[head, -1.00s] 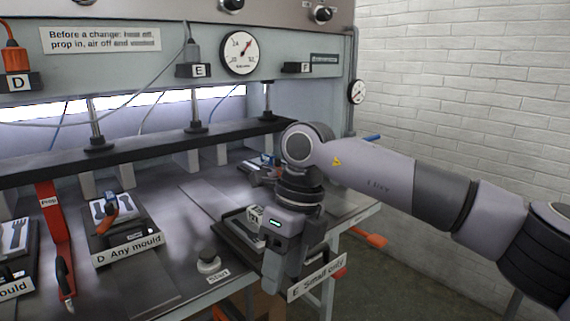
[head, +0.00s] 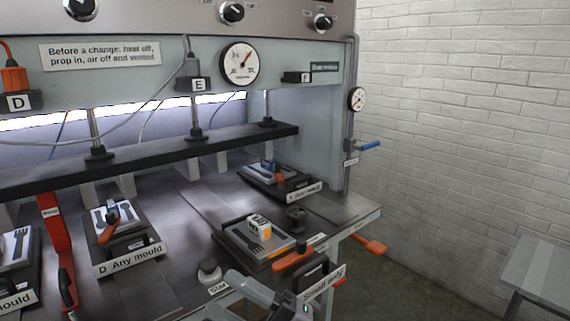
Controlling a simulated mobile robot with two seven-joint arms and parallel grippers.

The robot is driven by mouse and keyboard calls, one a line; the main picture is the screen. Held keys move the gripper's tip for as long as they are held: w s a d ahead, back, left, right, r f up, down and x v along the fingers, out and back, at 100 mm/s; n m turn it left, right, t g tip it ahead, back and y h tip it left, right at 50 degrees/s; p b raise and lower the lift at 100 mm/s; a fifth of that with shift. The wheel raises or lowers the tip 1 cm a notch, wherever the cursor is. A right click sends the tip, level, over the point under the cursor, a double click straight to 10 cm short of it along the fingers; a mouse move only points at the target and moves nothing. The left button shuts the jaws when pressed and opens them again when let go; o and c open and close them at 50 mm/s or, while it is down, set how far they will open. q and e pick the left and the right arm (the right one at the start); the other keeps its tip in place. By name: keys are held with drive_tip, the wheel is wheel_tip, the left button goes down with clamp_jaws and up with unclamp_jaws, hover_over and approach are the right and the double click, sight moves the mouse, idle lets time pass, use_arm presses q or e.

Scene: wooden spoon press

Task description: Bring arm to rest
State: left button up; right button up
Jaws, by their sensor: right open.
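My right gripper (head: 250,287) is low in the head view at the bottom edge, in front of the bench's front edge. It is open, and no object shows in it. Part of it and its arm run out of the picture. A green light shows on its dark part. Station E's plate (head: 240,238), with a fork shape, lies just beyond it, and a small white, yellow and black block (head: 259,227) sits on that plate, apart from the gripper. My left gripper is not in view.
An orange lever (head: 293,257) and the "Small only" label (head: 325,283) are close to the right gripper. A round grey button (head: 209,270) stands on the bench front. A grey table (head: 540,272) stands at the right. Floor between is clear.

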drive_tip(key=w+d+f+m+t+h+p, duration=0.1)
drive_tip(key=d+f+m+t+h, duration=1)
drive_tip(key=d+f+m+h, duration=0.6)
drive_tip(key=s+d+f+m+g+h+p, duration=0.1)
drive_tip(key=s+d+f+m+g+h, duration=0.2)
drive_tip(key=s+d+f+m+g, duration=0.3)
drive_tip(key=s+d+f+m, duration=0.3)
drive_tip(key=s+f, duration=0.3)
drive_tip(key=s, duration=0.3)
drive_tip(key=shift+d+f+g+h+p, duration=0.3)
drive_tip(key=shift+d+f, duration=0.05)
drive_tip(key=shift+d, duration=0.45)
